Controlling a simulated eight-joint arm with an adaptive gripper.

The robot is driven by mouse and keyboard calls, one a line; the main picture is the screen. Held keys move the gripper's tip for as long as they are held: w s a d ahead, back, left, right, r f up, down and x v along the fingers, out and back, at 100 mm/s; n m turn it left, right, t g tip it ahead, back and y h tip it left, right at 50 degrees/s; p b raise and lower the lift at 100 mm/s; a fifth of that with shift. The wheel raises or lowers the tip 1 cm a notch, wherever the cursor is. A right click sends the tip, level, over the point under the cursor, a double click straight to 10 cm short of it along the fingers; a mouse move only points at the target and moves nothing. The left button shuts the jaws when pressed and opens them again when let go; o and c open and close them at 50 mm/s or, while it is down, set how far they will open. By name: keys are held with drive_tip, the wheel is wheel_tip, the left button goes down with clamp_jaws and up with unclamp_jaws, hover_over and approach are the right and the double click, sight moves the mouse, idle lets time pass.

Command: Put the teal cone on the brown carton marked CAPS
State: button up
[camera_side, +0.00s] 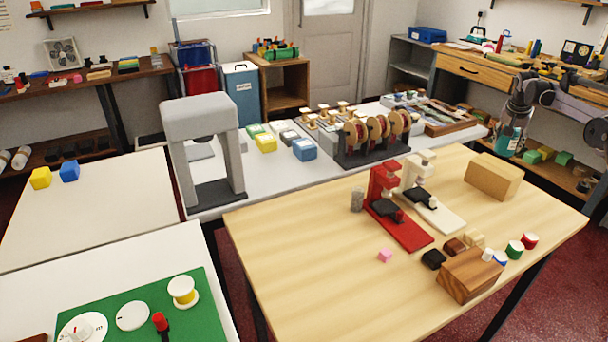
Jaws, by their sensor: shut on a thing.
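My gripper (518,108) is at the right, in the air beyond the wooden table. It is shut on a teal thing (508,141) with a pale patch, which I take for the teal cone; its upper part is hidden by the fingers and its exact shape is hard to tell. A plain light brown box (493,177), which may be the carton, sits at the table's back right, below the gripper in the picture. No CAPS marking is readable on it.
A grey arch (204,130) stands on the white counter behind.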

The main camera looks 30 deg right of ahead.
drive_tip(key=shift+w+f, duration=0.1)
drive_tip(key=shift+f, duration=1.95)
drive_tip(key=shift+f, duration=0.1)
drive_tip(key=o, duration=1.2)
